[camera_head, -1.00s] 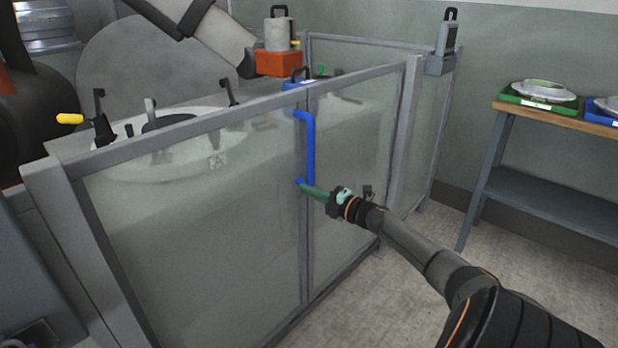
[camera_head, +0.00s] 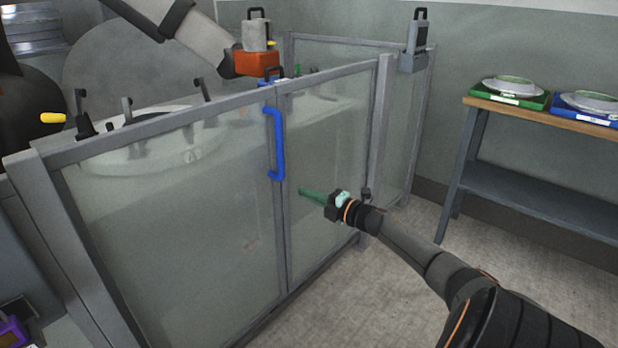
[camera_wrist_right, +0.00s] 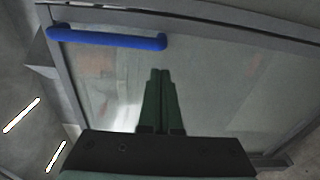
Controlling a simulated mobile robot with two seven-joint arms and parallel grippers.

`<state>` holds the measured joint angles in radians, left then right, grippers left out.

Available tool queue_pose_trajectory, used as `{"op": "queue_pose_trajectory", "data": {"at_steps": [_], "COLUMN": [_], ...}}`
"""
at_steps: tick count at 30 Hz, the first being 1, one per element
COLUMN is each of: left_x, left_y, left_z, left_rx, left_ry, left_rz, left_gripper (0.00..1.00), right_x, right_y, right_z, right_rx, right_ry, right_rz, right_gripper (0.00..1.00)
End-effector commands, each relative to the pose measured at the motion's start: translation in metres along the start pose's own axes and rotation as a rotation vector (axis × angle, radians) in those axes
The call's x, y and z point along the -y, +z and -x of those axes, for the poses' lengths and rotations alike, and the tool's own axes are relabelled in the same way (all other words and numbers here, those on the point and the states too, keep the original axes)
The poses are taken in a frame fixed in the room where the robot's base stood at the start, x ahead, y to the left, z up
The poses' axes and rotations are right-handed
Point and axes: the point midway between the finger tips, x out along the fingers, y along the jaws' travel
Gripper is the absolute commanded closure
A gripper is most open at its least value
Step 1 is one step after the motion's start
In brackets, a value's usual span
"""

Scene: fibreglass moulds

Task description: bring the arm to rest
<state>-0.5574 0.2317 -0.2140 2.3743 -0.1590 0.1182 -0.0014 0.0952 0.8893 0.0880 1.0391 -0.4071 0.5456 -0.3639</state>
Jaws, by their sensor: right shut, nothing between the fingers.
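My right gripper (camera_head: 303,192) is shut and empty, with green fingers. It is in front of the right-hand glass panel in the head view, to the right of and a little below the blue door handle (camera_head: 275,145). In the right wrist view the shut fingertips (camera_wrist_right: 160,72) point toward the glass, apart from the blue handle (camera_wrist_right: 105,38), which is up and to the left. My right arm reaches in from the lower right of the head view. My left gripper does not show.
A glass-panelled fence (camera_head: 180,220) with grey posts surrounds the machine. A wooden-topped bench (camera_head: 560,122) at the right holds a green tray (camera_head: 510,97) and a blue tray (camera_head: 590,110) with round moulds. Bare floor (camera_head: 345,290) lies in front of the fence.

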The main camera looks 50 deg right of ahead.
Motion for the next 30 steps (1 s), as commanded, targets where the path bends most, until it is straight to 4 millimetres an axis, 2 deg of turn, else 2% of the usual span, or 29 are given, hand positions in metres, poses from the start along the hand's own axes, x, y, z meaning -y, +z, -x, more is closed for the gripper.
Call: {"op": "queue_pose_trajectory", "data": {"at_steps": [11,14,17,20,21,23,24,27,30], "left_x": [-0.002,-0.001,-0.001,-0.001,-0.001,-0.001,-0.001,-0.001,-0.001], "left_y": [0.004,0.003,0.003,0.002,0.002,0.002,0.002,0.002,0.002], "left_z": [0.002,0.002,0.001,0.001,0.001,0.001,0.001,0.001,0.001], "left_rx": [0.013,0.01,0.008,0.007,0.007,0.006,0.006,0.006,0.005], "left_ry": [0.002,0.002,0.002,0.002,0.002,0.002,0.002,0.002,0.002], "left_rz": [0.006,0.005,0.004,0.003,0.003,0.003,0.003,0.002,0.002], "left_gripper": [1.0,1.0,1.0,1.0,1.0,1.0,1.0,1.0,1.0], "right_x": [0.001,0.009,0.024,0.039,0.043,0.046,0.045,0.034,0.011], "right_y": [-0.003,-0.022,-0.069,-0.139,-0.17,-0.215,-0.244,-0.311,-0.366], "right_z": [0.0,-0.003,-0.005,-0.003,0.001,0.01,0.017,0.039,0.064], "right_rx": [-0.006,-0.03,-0.088,-0.166,-0.199,-0.244,-0.272,-0.333,-0.381], "right_ry": [0.0,-0.002,-0.003,-0.003,-0.003,-0.003,-0.003,0.003,0.013], "right_rz": [-0.003,-0.031,-0.107,-0.233,-0.294,-0.391,-0.459,-0.636,-0.816], "right_gripper": [1.0,1.0,1.0,1.0,1.0,1.0,1.0,1.0,1.0]}}
